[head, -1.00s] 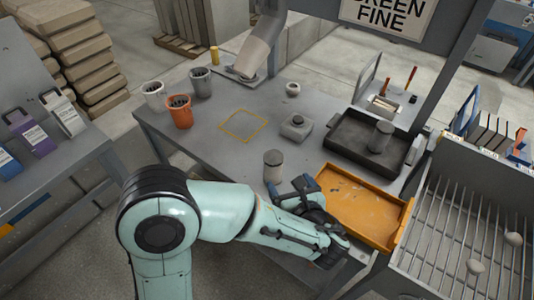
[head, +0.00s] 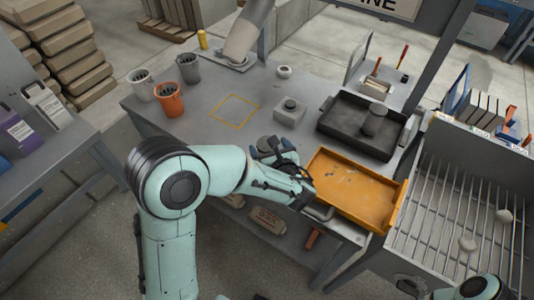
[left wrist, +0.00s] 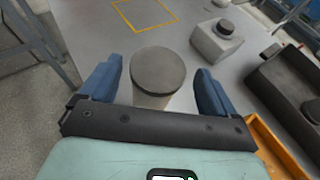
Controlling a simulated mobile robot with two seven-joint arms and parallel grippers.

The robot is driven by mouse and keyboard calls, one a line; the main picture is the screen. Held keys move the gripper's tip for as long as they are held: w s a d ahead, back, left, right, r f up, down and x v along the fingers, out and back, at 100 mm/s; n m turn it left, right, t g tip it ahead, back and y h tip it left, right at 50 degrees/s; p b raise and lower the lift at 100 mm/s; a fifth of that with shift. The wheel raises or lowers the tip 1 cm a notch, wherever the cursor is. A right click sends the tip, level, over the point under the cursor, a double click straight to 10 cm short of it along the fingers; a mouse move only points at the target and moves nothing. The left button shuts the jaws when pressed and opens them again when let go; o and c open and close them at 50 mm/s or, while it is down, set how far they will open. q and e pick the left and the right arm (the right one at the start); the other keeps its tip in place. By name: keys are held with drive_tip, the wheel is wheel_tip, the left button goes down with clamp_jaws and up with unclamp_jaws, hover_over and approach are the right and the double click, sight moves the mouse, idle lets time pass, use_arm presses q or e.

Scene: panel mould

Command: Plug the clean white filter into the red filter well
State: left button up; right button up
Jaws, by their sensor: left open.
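A short upright cylinder with a grey top and paler side stands on the grey table; it looks like the white filter. The left wrist view shows this filter (left wrist: 158,72) between the blue fingers of my left gripper (left wrist: 157,80), with gaps on both sides. In the head view my left gripper (head: 275,153) is open and partly hides the filter (head: 266,142). The red filter well (head: 169,99) is an orange-red cup with a dark slotted inside, at the table's far left. My right gripper is not seen; only part of my right arm shows at bottom right.
A yellow square outline (head: 234,111) marks clear table. A grey block (head: 289,111), a black tray (head: 334,130) with a darker cylinder (head: 374,121), and an orange tray (head: 345,180) lie right.

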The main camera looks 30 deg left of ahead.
use_arm(q)
drive_tip(key=x, duration=0.4)
drive_tip(key=shift+s+f, duration=0.1)
drive_tip(key=c, duration=1.1)
drive_tip(key=shift+c, duration=0.2)
